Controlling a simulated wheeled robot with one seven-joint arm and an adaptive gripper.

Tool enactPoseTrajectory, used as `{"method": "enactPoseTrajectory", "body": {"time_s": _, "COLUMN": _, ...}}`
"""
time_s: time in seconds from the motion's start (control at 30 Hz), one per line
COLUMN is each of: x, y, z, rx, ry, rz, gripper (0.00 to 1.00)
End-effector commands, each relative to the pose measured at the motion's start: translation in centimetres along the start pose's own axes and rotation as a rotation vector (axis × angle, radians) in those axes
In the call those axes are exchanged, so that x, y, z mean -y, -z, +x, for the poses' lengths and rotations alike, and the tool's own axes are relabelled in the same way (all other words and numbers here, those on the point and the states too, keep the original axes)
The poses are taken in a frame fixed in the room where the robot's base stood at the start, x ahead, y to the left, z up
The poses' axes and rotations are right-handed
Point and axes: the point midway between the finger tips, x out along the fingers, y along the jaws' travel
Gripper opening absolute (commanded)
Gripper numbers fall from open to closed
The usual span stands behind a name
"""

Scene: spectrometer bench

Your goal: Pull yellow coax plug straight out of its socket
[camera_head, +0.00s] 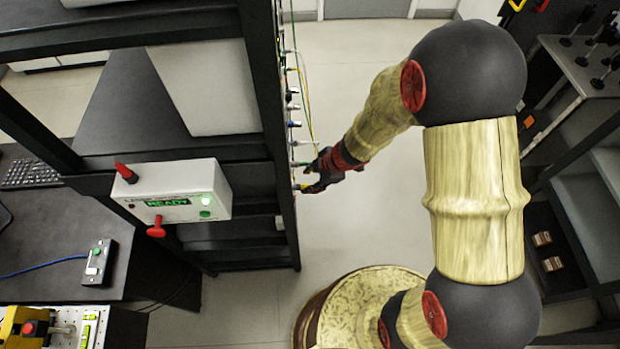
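A row of small coax plugs (293,107) sticks out of the right-hand face of the dark rack, seen almost edge-on. Thin yellow and green cables (306,92) hang from the upper plugs. A small yellowish plug (297,187) shows low in the row, right at my gripper's fingertips; its socket is hidden by the viewing angle. My gripper (307,178), dark with red parts, points left at the rack face beside the lower plugs. Its fingers are small and partly overlap the plugs, so I cannot tell whether they hold one.
The dark rack (262,70) stands left of my arm. A white box with a green READY display (170,201) and red knobs is on its front. Left is a dark bench with a keyboard (32,173) and a switch box (99,262). A shelf unit (590,205) stands right. Floor between is clear.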

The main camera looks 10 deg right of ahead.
Motion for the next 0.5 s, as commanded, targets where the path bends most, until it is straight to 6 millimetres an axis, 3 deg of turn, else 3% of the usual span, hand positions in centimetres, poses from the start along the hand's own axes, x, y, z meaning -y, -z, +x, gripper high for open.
{"method": "enactPoseTrajectory", "body": {"time_s": 0.2, "x": 0.1, "y": -0.2, "z": 3.6, "rx": 0.001, "ry": 0.0, "rz": -0.001, "gripper": 0.39}}
{"method": "enactPoseTrajectory", "body": {"time_s": 0.5, "x": 0.0, "y": -0.1, "z": 6.5, "rx": 0.002, "ry": -0.002, "rz": 0.0, "gripper": 0.39}}
